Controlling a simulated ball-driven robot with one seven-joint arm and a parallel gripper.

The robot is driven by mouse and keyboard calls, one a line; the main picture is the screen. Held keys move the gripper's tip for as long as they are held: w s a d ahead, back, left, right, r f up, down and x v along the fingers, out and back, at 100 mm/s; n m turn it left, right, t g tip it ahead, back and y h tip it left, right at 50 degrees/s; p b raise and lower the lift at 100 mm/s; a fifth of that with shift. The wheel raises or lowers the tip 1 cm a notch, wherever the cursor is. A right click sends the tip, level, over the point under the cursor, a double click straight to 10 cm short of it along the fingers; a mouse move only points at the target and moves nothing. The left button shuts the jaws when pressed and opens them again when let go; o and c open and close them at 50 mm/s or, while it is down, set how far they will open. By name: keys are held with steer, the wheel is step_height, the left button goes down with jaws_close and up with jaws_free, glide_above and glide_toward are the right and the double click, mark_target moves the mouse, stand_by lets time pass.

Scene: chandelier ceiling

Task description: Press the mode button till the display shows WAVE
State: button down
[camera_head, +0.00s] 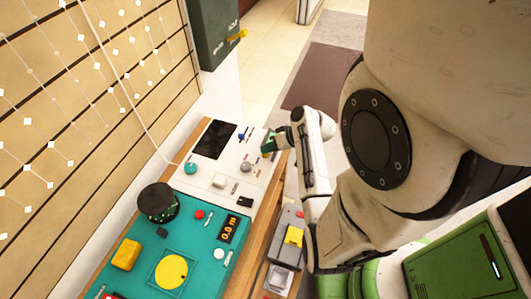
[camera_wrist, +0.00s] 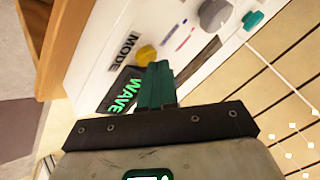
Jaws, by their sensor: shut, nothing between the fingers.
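The white control panel (camera_head: 207,181) carries the mode button, a yellow round knob (camera_wrist: 146,54) beside the printed word MODE (camera_wrist: 122,51). Below it in the wrist view, a small black display (camera_wrist: 122,96) reads WAVE in green letters. My gripper (camera_wrist: 158,66) is shut and empty, its teal fingers just beside the yellow button. I cannot tell whether the tips touch it. In the head view my gripper (camera_head: 267,151) is over the right edge of the white panel; the mode button and its display cannot be made out there.
The white panel also has a dark screen (camera_head: 214,140), a teal knob (camera_head: 190,168) and a grey knob (camera_head: 246,168). A teal panel (camera_head: 196,233) with a black domed object (camera_head: 158,202) lies nearer. A dark wall box (camera_head: 212,32) with a yellow lever is behind. Floor is clear beyond the table.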

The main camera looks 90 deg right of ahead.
mark_target(268, 154)
stand_by(0.5)
steer(key=shift+r+p, duration=0.85)
steer(key=shift+p, duration=0.1)
step_height(268, 154, up, 5)
steer(key=p, duration=0.5)
stand_by(0.6)
